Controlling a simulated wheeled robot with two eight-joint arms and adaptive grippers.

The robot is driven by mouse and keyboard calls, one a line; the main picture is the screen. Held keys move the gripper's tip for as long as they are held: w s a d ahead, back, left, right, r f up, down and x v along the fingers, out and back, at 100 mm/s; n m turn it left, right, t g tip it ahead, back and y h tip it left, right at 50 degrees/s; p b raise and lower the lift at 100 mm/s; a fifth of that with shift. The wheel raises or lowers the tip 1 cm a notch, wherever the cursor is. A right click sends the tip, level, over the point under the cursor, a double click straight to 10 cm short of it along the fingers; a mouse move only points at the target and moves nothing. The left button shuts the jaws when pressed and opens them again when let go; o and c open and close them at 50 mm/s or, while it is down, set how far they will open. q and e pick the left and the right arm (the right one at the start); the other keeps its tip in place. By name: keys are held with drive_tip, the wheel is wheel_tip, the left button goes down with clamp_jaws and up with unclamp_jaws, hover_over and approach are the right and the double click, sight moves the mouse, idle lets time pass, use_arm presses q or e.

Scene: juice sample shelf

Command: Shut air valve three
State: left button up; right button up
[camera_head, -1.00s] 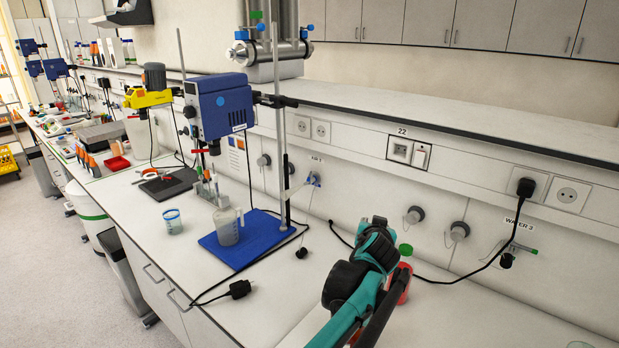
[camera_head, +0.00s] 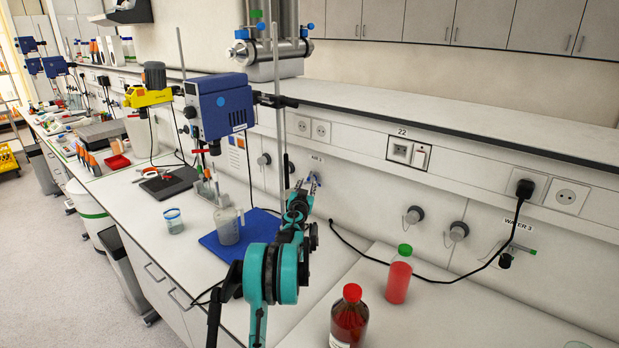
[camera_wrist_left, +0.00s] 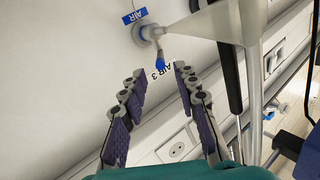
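Air valve three (camera_wrist_left: 148,32) is a wall fitting with a blue lever (camera_wrist_left: 161,58) and a blue AIR tag (camera_wrist_left: 135,16). My left gripper (camera_head: 312,181) is at the wall by the valve. My right gripper is not in view.
A blue stirrer (camera_head: 220,105) on a metal stand is left of my arm, with a beaker (camera_head: 228,226) on a blue mat. A red-capped bottle (camera_head: 349,318) and green-capped bottle (camera_head: 398,277) stand to the right. A black cable (camera_head: 440,278) runs along the bench.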

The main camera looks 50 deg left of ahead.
sight(310, 175)
use_arm(q)
drive_tip(key=b+x, duration=0.1)
drive_tip(key=x, duration=0.6)
drive_tip(key=shift+s+a+f, duration=0.1)
drive_tip(key=shift+f, duration=0.05)
drive_tip(key=shift+w+a, duration=0.25)
drive_tip(key=shift+w, duration=0.05)
clamp_jaws()
